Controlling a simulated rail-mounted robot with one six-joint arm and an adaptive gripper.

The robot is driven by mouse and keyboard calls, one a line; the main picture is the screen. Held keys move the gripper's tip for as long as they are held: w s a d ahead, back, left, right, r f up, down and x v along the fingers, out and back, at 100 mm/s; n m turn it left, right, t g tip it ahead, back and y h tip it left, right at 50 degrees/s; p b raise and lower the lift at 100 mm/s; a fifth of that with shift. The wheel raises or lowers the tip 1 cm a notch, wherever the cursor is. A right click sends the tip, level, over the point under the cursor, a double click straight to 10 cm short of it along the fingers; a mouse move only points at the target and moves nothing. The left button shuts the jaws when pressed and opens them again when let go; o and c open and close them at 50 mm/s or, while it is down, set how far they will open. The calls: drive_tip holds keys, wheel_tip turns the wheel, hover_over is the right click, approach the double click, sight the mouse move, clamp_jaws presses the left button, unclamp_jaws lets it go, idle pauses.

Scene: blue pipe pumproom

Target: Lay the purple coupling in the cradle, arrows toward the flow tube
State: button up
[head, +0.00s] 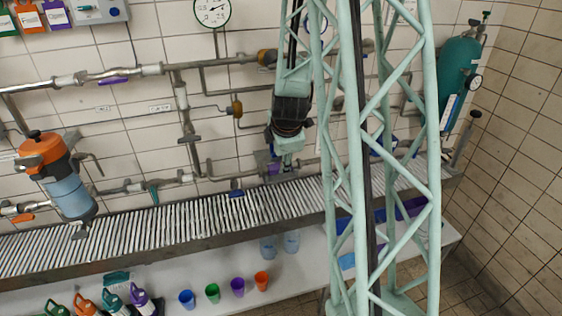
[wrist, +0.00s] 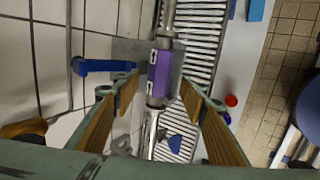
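The purple coupling (wrist: 160,75) sits in line with a metal pipe, over a grey plate (wrist: 128,48), in the wrist view. It has white arrow labels on its left side; their direction is too small to read. In the head view the coupling (head: 273,169) shows at the pipe just above the slatted shelf. My gripper (wrist: 160,92) is open, one finger on each side of the coupling, with gaps to both. In the head view my gripper (head: 285,154) hangs close above it. I cannot make out the cradle or flow tube for certain.
A blue-handled valve (wrist: 95,66) stands close left of my gripper. The slatted shelf (head: 180,222) runs below the pipes. Several coloured cups (head: 237,287) and bottles stand on the bench in front. My lattice column hides part of the right side.

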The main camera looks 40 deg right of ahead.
drive_tip(key=shift+v, duration=2.2)
drive_tip(key=s+a+r+m+y, duration=0.2)
drive_tip(key=s+a+r+m, duration=0.15)
drive_tip(key=a+r, duration=0.7)
drive_tip(key=s+a+r+m+y, duration=0.15)
drive_tip(key=s+a+r, duration=0.45)
drive_tip(key=a, duration=0.8)
drive_tip(key=s+a+r+m, duration=0.3)
drive_tip(key=s+a+r, duration=0.1)
drive_tip(key=s, duration=0.7)
drive_tip(key=s+a+r+m, duration=0.3)
drive_tip(key=s+a, duration=0.4)
drive_tip(key=s, duration=0.4)
drive_tip(key=shift+r+m+g, duration=0.4)
drive_tip(key=shift+m, duration=0.4)
